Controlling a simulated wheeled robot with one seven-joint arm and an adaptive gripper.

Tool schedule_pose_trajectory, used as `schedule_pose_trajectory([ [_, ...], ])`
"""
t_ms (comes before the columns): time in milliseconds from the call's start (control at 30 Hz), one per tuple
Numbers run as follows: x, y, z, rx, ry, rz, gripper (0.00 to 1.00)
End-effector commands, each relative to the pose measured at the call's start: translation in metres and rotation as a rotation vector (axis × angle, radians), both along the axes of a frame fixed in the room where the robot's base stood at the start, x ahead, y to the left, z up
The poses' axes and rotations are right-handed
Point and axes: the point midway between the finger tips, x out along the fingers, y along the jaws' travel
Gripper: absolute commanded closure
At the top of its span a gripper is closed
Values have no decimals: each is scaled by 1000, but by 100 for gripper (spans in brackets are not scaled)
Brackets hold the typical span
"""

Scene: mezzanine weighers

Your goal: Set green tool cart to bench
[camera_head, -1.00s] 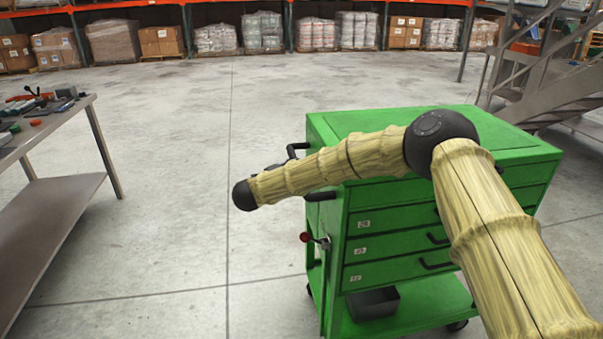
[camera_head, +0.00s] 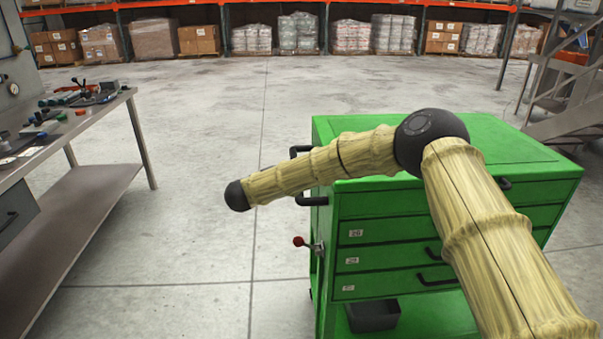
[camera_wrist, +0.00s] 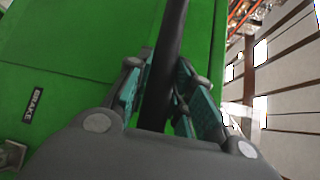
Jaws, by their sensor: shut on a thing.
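The green tool cart (camera_head: 400,225) stands upright on the floor in front of me, with several labelled drawers and black handles. In the wrist view its green side (camera_wrist: 75,75) carries a "BRAKE" label (camera_wrist: 35,104). My gripper (camera_wrist: 165,85) is shut on the cart's black handle bar (camera_wrist: 170,50), with a finger on each side of it. In the head view the gripper is hidden. A red-knobbed lever (camera_head: 299,242) sticks out at the cart's left side. The steel bench (camera_head: 70,125) is at the left, apart from the cart, with tools on top and a lower shelf.
Open concrete floor (camera_head: 215,200) lies between the cart and the bench. A black bin (camera_head: 373,316) sits on the cart's lower shelf. A metal staircase (camera_head: 565,90) stands behind at the right. Pallets of boxes and wrapped sacks (camera_head: 300,33) line the rack at the back.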

Motion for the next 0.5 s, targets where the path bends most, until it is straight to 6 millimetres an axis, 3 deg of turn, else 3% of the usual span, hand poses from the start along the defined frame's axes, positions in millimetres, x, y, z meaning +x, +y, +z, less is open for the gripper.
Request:
schedule_pose_trajectory([
  [33, 0, 0, 0, 0, 0, 2, 100],
  [67, 1, -1, 0, 0, 0, 1, 73],
  [167, 1, -6, 0, 0, 0, -5, 56],
  [500, 1, -7, 1, 0, -2, -9, 56],
])
